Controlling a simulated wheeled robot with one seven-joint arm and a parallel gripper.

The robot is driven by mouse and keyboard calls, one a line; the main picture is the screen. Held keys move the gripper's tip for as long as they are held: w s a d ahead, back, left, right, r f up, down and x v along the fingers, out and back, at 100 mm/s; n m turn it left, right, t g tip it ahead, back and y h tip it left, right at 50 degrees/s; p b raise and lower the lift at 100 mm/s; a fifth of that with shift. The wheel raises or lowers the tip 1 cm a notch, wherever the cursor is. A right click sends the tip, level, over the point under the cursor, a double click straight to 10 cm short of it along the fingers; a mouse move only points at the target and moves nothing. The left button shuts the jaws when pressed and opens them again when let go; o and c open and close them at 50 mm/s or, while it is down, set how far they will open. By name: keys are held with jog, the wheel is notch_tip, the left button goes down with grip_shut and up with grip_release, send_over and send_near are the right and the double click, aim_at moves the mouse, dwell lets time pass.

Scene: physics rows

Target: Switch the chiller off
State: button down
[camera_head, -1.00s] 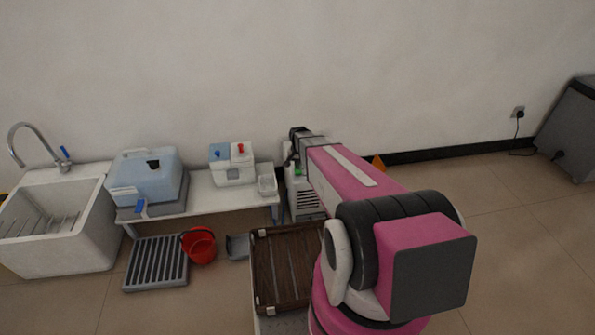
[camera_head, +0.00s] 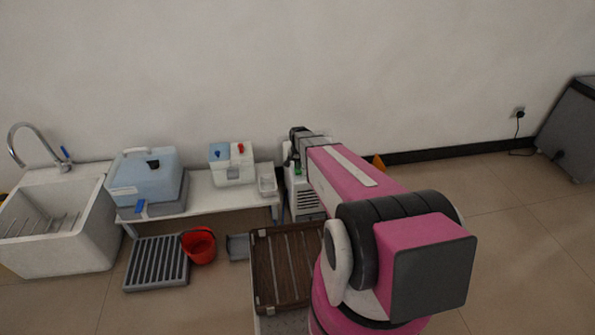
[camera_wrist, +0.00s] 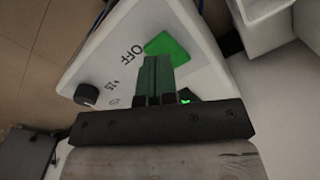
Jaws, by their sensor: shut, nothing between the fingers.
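The chiller (camera_head: 306,201) is a white box with a dark vented front, standing on the floor against the wall, right of the low bench. My arm hides part of it in the head view. In the wrist view its white top panel (camera_wrist: 112,64) shows the word OFF, a green switch (camera_wrist: 168,46) and a black knob (camera_wrist: 86,94). A small lit green mark shows beside my fingers, partly hidden. My gripper (camera_wrist: 154,62) is shut and empty, its fingertips over the panel at the edge of the green switch. I cannot tell whether they touch it.
A low white bench (camera_head: 203,200) left of the chiller holds a blue-lidded box (camera_head: 147,180), a smaller box with red and blue taps (camera_head: 231,165) and a clear tub (camera_head: 267,184). A red bucket (camera_head: 199,245) and a brown slatted tray (camera_head: 283,270) are in front.

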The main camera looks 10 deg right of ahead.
jog(key=shift+f, duration=1.35)
dwell(1.1)
jog(key=shift+r, duration=0.1)
jog(key=shift+r, duration=3.4)
